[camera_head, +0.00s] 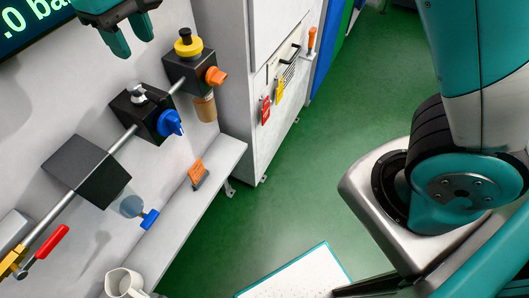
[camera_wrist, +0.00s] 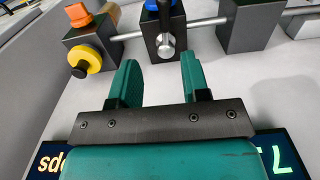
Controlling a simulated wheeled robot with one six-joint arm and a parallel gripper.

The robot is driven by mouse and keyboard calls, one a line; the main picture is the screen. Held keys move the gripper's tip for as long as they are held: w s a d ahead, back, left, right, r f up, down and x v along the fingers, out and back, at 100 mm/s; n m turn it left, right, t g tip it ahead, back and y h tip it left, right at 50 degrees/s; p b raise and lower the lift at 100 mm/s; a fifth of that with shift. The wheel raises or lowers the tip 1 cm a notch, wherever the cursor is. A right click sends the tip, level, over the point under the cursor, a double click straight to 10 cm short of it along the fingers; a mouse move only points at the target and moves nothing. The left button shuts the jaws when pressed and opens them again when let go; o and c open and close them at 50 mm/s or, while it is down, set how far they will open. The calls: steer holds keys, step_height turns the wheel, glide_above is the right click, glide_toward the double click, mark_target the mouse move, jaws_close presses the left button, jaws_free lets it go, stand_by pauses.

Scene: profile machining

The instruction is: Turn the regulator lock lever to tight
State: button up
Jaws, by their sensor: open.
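The regulator is a dark block (camera_head: 146,112) with a blue knob (camera_head: 172,122) on its front, mounted on a pipe along the wall. A small silver lever with a dark part (camera_head: 138,95) sits on the block's top; I take it as the lock lever. In the wrist view the lever (camera_wrist: 166,45) shows beyond and between my fingertips. My gripper (camera_head: 133,46) is open and empty, above and apart from the block in the head view. Its two teal fingers also show in the wrist view (camera_wrist: 159,62). Which way the lever is set is too small to tell.
A block with a yellow-and-black button (camera_head: 187,46) and orange knob (camera_head: 216,76) stands beside the regulator. A plain dark block (camera_head: 88,172) and red-handled valve (camera_head: 52,241) lie along the pipe. A shelf (camera_head: 190,215) is below; a display (camera_head: 28,22) is near my gripper.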

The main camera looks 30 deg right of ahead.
step_height(320, 180, up, 6)
steer(key=b, duration=0.1)
steer(key=s+d+f+y+b, duration=0.2)
steer(key=s+d+f+b, duration=0.4)
steer(key=s+f+b, duration=0.2)
steer(key=s+d+f+y+b, duration=0.1)
steer(key=s+d+f+b, duration=0.6)
steer(key=s+f, duration=0.5)
steer(key=shift+s+f+y+b, duration=0.2)
steer(key=shift+f+y+b, duration=0.25)
steer(key=shift+f, duration=0.4)
steer(key=shift+d, duration=0.1)
steer(key=shift+c, duration=0.2)
